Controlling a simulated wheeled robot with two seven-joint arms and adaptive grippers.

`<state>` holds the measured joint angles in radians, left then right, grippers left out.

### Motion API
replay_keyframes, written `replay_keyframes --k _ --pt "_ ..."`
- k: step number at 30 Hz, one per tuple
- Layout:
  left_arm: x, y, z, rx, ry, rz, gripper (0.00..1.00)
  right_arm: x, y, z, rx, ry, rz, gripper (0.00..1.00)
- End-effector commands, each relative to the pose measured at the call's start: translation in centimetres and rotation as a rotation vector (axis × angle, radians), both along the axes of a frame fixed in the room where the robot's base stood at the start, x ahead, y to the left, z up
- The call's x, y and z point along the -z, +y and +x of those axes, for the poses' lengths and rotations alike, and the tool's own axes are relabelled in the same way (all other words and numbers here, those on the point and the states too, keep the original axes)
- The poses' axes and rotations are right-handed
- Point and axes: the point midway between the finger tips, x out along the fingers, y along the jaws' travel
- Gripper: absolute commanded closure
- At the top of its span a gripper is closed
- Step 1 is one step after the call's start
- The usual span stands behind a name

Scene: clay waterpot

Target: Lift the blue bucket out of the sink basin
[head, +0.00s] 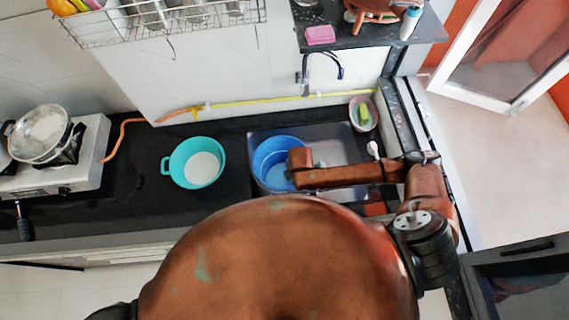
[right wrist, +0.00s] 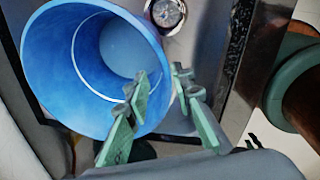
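The blue bucket (head: 272,152) stands in the left part of the sink basin (head: 345,148). In the head view my right arm reaches in from the right and its end covers the bucket's right side, hiding the fingers. In the right wrist view the bucket (right wrist: 75,60) fills the upper left, its mouth facing the camera. My right gripper (right wrist: 160,84) is open. One finger shows in front of the bucket's inside and the other just outside its right rim, with the rim between the tips. Contact cannot be told. My left gripper is not in view.
A teal basin (head: 203,168) sits on the dark counter left of the sink. A stove with a pot (head: 40,132) is farther left. A tap (head: 338,72) rises behind the sink, and a small dish (head: 372,118) holds a sponge. The drain (right wrist: 166,12) shows beside the bucket.

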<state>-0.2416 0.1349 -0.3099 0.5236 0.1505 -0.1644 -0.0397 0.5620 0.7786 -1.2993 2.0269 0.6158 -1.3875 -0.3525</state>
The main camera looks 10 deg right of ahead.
Motion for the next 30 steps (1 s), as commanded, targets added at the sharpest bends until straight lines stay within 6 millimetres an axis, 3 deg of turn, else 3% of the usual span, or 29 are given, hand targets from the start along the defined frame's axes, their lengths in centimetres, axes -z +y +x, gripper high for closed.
replay_keyframes --k 5,21,30 --pt "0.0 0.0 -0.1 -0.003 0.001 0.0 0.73 0.8 0.3 0.2 -0.01 0.003 -0.001 0.78" --pt "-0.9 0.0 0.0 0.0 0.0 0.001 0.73 7.3 0.8 0.6 -0.016 0.002 -0.002 0.78" --pt "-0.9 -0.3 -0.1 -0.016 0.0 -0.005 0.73 7.9 0.4 0.6 -0.014 0.001 0.001 0.78"
